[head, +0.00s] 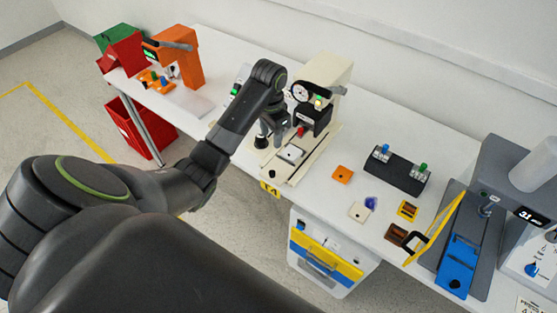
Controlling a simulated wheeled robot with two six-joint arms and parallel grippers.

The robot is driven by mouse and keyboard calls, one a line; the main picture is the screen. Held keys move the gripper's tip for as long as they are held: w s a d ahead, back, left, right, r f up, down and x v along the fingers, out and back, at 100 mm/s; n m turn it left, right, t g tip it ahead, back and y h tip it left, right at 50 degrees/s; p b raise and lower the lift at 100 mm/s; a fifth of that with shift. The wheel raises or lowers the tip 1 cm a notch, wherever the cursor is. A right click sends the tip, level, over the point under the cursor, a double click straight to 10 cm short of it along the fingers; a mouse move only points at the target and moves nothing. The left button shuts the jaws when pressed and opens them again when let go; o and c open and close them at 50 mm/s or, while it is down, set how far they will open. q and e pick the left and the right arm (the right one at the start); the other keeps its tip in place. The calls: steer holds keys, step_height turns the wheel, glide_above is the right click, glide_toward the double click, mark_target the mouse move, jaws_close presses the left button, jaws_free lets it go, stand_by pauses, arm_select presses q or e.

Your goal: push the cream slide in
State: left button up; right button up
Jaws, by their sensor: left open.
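The cream slide (298,166) lies on the white table in front of a cream machine (334,72) with a round dial and a green light. A pale block (291,153) sits on the slide. My left gripper (271,136) points down at the slide's left side, close to a black knob (261,142). It is open with nothing seen between its fingers. Whether it touches the knob or slide I cannot tell, and my wrist hides part of this area. My right gripper is not in view.
An orange machine (188,58) stands at the table's far left. Right of the slide are an orange block (342,174), a black switch box (397,170) and a blue fixture (458,262). A red bin (135,125) is below the table. Clear table lies behind the switch box.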

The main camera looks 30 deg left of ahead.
mark_target(272, 172)
arm_select(q)
step_height(272, 172, down, 15)
steer(key=b, duration=1.5)
steer(key=shift+f, duration=1.2)
jaws_close()
